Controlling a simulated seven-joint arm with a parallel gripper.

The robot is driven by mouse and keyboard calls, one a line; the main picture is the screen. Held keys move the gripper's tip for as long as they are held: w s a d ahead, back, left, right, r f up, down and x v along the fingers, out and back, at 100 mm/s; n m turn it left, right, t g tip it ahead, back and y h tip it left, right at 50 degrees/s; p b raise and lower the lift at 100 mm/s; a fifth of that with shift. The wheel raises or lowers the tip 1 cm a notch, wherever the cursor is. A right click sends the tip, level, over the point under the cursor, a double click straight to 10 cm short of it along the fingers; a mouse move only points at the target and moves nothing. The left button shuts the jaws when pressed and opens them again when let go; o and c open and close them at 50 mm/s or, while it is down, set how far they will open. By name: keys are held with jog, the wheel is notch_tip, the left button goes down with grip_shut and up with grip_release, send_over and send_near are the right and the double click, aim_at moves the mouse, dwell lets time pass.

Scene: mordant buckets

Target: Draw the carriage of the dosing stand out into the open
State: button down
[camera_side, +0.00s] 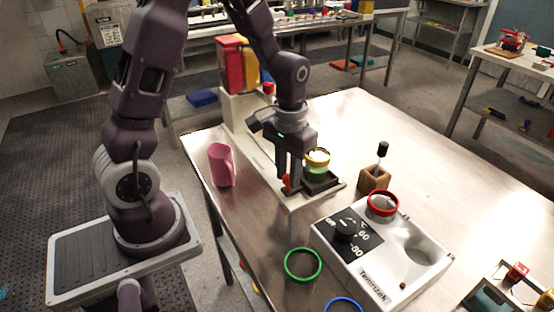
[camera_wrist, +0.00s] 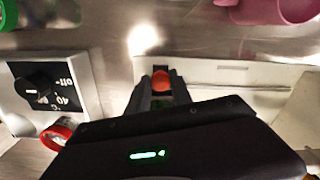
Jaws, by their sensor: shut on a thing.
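The dosing stand (camera_side: 262,160) has a long pale base with a tower carrying red and yellow hoppers (camera_side: 238,65) at its far end. Its dark carriage (camera_side: 325,187) is at the near end of the base, well clear of the hoppers. A green bucket with a yellow rim (camera_side: 317,167) stands on the carriage. My gripper (camera_side: 287,186) points down at the carriage's left side, shut on an orange-red knob. In the wrist view the knob (camera_wrist: 161,79) sits between my two fingertips (camera_wrist: 162,84). The carriage is mostly hidden there by my gripper body.
A pink cup (camera_side: 221,166) stands left of the stand. A white heater box (camera_side: 385,265) with a dial and a red ring (camera_side: 383,203) is at the near right. A wooden block with a brush (camera_side: 376,177) stands behind it. A green ring (camera_side: 303,265) lies in front.

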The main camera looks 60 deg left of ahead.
jog(key=shift+d, duration=0.3)
jog(key=c, duration=1.1)
grip_release()
jog(key=shift+c, duration=0.2)
jog(key=shift+r, duration=0.1)
notch_tip(320, 180, up, 6)
jog(key=shift+w+f, duration=0.1)
jog(key=shift+r, duration=0.8)
jog(key=s+d+r+m+t, duration=0.1)
jog(key=s+d+r+t, duration=0.1)
jog(key=s+r, duration=0.3)
jog(key=s+d+r+m+t, duration=0.2)
jog(key=s+r, duration=0.3)
jog(key=s, duration=0.6)
jog(key=shift+d+r+t, duration=0.35)
jog(key=shift+d+t, duration=0.4)
jog(key=shift+t, duration=0.05)
